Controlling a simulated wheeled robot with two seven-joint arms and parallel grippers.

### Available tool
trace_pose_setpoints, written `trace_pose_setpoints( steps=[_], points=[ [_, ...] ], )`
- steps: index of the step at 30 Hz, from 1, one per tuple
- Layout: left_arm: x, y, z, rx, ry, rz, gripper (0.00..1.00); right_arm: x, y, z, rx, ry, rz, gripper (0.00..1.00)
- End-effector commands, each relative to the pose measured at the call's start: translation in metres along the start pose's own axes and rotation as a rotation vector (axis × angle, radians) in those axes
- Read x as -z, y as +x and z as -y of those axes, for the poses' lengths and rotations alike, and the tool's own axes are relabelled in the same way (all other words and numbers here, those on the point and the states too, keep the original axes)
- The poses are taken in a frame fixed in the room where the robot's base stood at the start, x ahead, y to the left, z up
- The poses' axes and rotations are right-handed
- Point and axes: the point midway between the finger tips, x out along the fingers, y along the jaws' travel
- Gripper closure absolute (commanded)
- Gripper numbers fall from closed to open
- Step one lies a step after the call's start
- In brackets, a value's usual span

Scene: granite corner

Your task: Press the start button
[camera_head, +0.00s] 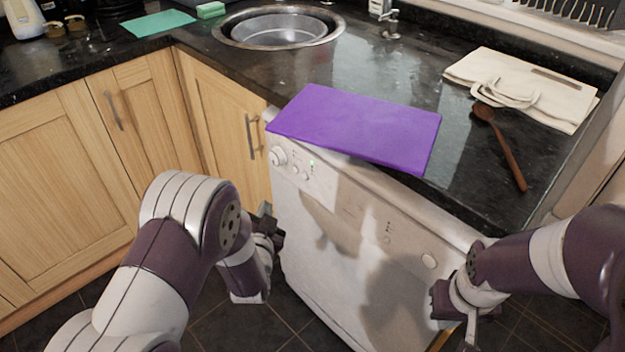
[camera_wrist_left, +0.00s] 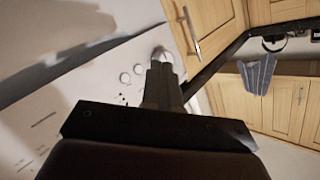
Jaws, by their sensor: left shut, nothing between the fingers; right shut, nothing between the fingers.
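The white appliance (camera_head: 340,240) stands under the counter, its control panel along the top of its front. The panel has a round dial (camera_head: 278,156) at its left end and two small round buttons (camera_head: 300,172) beside it. An oval button (camera_head: 429,260) is at the right. I cannot read which is the start button. My left gripper (camera_head: 279,235) is shut and empty, in front of the appliance's left edge below the dial. In the left wrist view its fingers (camera_wrist_left: 160,72) point toward the dial (camera_wrist_left: 162,54) and small buttons (camera_wrist_left: 131,73). My right gripper (camera_head: 440,300) is shut near the appliance's lower right.
A purple board (camera_head: 355,125) lies on the dark counter and overhangs the appliance's top edge. A wooden spoon (camera_head: 502,148) and a cloth bag (camera_head: 525,85) lie to the right. A sink (camera_head: 330,30) is behind. Wooden cupboards (camera_head: 80,165) with handles stand at left.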

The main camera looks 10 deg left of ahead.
Motion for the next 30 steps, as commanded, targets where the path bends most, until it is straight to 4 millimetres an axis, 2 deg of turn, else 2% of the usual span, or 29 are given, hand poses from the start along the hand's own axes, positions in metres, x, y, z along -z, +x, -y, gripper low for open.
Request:
trace_pose_setpoints(
  steps=[4,16,30],
  points=[
    [0.009,-0.001,0.007,0.036,0.044,-0.045,1.00,0.000,0.000,0.000,0.000,0.000,0.000,1.00],
    [0.011,0.004,0.003,0.033,0.048,-0.044,1.00,0.000,0.002,0.000,0.000,0.000,0.000,1.00],
    [0.044,0.048,-0.030,0.032,0.048,-0.044,1.00,-0.002,0.019,0.000,0.000,0.000,0.000,1.00]
  ],
)
